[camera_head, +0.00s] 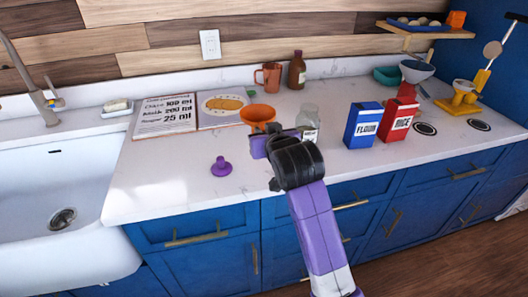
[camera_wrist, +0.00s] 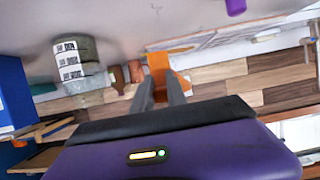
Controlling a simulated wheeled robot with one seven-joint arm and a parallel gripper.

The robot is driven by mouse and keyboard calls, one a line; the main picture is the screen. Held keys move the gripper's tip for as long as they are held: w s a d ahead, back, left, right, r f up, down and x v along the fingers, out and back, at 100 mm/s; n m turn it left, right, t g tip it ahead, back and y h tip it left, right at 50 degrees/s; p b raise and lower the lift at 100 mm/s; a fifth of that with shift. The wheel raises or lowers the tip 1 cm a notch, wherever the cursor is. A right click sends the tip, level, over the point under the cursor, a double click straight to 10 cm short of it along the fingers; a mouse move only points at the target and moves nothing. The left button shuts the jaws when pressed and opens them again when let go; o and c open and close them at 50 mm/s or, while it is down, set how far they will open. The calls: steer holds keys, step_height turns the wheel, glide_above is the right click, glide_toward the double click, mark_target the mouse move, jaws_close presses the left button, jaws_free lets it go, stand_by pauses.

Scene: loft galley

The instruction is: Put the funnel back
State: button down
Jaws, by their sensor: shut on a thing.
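An orange funnel (camera_head: 258,114) is held upright above the counter, left of a clear glass jar (camera_head: 308,121). My gripper (camera_head: 259,143) is shut on it, and the black wrist hides part of the hold in the head view. In the wrist view, the orange piece (camera_wrist: 158,68) sits between the two grey fingertips. A small purple piece (camera_head: 221,167), wide at the bottom and narrow on top, stands on the counter to the left. A pale grey funnel-shaped piece (camera_head: 417,70) shows above the red rice box (camera_head: 399,119).
A blue flour box (camera_head: 363,125) stands right of the jar. An open recipe book (camera_head: 196,113), orange jug (camera_head: 268,76) and brown bottle (camera_head: 297,70) are behind. A yellow stand (camera_head: 461,98) is at the right, the sink (camera_head: 60,200) at the left. The front-left counter is mostly clear.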

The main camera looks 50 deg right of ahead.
steer(key=shift+f, duration=3.1)
steer(key=shift+f, duration=0.1)
steer(key=c, duration=1.3)
jaws_free()
steer(key=shift+c, duration=0.2)
